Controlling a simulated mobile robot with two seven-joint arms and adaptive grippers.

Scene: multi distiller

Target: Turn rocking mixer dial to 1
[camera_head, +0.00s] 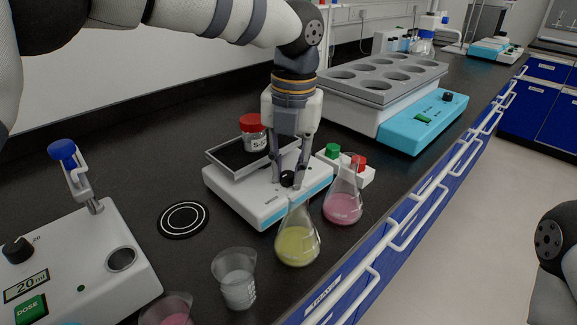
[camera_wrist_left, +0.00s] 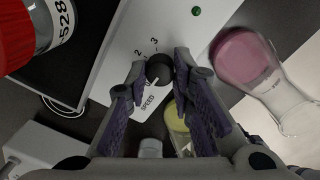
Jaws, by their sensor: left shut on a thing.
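The rocking mixer (camera_head: 258,205) is a white box with a blue stripe and a tilted black tray on top. Its black dial (camera_head: 288,179) is on the front part of the box. My left gripper (camera_head: 290,182) points down over the dial. In the left wrist view the dial (camera_wrist_left: 159,69) sits between the two purple-padded fingertips (camera_wrist_left: 160,75), which are shut on it. The labels 2, 3 and SPEED show around the dial; I cannot see a 1. A red-capped jar (camera_head: 254,134) stands on the tray.
A yellow flask (camera_head: 297,240) and a pink flask (camera_head: 343,201) stand close in front of the mixer. A beaker (camera_head: 236,280) and a dosing device (camera_head: 75,265) are to the left. A white block with green and red caps (camera_head: 365,175) is to the right.

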